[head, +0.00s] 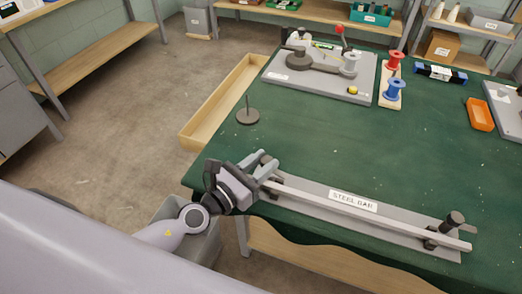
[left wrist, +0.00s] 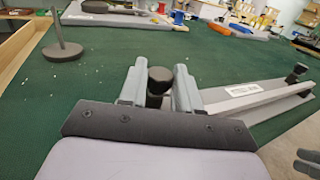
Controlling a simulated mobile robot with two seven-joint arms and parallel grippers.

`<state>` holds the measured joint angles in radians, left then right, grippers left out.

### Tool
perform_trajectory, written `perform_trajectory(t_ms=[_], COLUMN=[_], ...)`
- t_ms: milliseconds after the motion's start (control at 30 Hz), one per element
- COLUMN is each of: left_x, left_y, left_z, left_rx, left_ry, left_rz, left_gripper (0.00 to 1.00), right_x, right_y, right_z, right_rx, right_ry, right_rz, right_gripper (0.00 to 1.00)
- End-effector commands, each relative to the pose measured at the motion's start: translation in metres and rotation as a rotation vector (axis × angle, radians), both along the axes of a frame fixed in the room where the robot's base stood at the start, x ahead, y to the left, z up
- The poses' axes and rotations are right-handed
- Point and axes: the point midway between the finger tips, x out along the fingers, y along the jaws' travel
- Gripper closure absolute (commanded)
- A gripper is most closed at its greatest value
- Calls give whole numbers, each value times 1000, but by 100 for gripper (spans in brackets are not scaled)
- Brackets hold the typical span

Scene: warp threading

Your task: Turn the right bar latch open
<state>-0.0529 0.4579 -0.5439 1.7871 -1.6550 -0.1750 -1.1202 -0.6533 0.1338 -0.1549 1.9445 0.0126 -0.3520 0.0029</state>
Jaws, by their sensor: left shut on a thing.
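The steel bar (head: 395,223) lies along a grey base plate (head: 402,211) labelled STEEL BAR near the table's front edge. The right bar latch (head: 454,220), with a dark upright knob, stands at the bar's right end; it also shows in the left wrist view (left wrist: 297,73). My left gripper (head: 267,163) is at the bar's left end. In the left wrist view its fingers (left wrist: 158,88) are shut on the left latch's black knob (left wrist: 160,76). Grey finger-like parts, perhaps my right gripper (left wrist: 307,162), show at the lower right edge, too cropped to judge.
A round dark base with a thin upright pin (head: 248,116) stands on the green table (head: 330,140). A board with a dark arm and spool (head: 318,88), red and blue spools (head: 395,88) and an orange tray (head: 479,114) lie farther back. The table's middle is clear.

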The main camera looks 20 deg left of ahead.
Motion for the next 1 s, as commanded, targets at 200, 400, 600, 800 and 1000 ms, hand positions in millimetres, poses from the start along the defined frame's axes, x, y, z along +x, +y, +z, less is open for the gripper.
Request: perform_trajectory(t_ms=[200,400,600,800,1000], left_x=[1,0,0,0,0], left_y=[-1,-2,-2,-2,-2], left_z=[5,4,3,3,3], left_rx=[-4,-3,0,1,1], left_ry=[-4,-5,-4,-5,-5], left_rz=[107,177,208,213,212], left_gripper=[98,98,98,98,98], right_x=[1,2,2,2,2], right_y=[1,1,1,1,1], right_z=[20,27,30,30,30], right_rx=[1,1,-1,-1,-1], right_ry=[-3,-5,-6,-6,-6], right_rz=[2,5,7,8,8], right_gripper=[57,57,57,57,57])
